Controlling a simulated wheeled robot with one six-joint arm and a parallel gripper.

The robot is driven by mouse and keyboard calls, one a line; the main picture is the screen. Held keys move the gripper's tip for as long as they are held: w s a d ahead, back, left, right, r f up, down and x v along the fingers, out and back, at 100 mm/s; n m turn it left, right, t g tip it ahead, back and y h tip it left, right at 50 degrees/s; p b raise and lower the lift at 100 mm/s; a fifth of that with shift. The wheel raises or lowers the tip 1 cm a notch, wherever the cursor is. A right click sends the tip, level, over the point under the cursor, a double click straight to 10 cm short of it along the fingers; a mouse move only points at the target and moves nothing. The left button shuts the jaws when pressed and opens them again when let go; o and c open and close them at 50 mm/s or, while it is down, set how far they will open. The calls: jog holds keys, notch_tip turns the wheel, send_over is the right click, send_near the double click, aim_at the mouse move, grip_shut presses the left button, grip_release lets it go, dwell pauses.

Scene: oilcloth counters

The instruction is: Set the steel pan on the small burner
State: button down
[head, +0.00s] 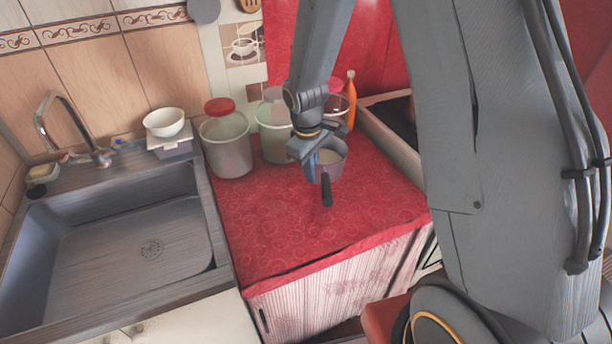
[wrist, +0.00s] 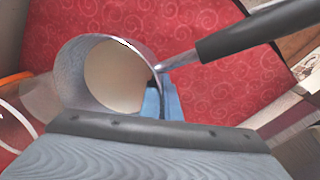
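The steel pan (head: 331,165) is a small, deep pan with a black handle and a pale inside. In the head view it is over the red counter, below my gripper (head: 314,165), with its handle toward the front. In the wrist view the pan (wrist: 72,65) fills the left middle, its handle running to the upper right. The blue fingers of my gripper (wrist: 161,102) are at the pan's wall beside the handle joint and look closed on it. Whether the pan's base touches the counter is unclear. The small burner is not visible; my arm hides much of the stove (head: 397,112).
Lidded jars (head: 227,145) and an orange bottle (head: 351,98) stand along the back of the red counter (head: 290,225). A sink (head: 125,235) lies to the left, with a white bowl (head: 164,122) behind it. The counter's front is clear.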

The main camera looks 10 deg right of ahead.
notch_tip(320, 180, up, 2)
jog(key=a+n+b, duration=0.1)
jog(key=a+n, duration=0.1)
jog(key=n, duration=0.3)
jog(key=p, duration=0.2)
send_near(303, 201)
jog(key=shift+w+d+f, duration=0.1)
jog(key=shift+d+f, duration=0.05)
jog(key=shift+f, duration=0.7)
jog(key=shift+w+d+f, duration=0.1)
jog(key=shift+f, duration=0.75)
jog(key=shift+w+d+f, duration=0.15)
jog(key=shift+f, duration=0.7)
jog(key=shift+f+b, duration=0.15)
jog(key=shift+b, duration=0.15)
jog(key=c, duration=2)
grip_release()
jog(key=shift+s, duration=0.1)
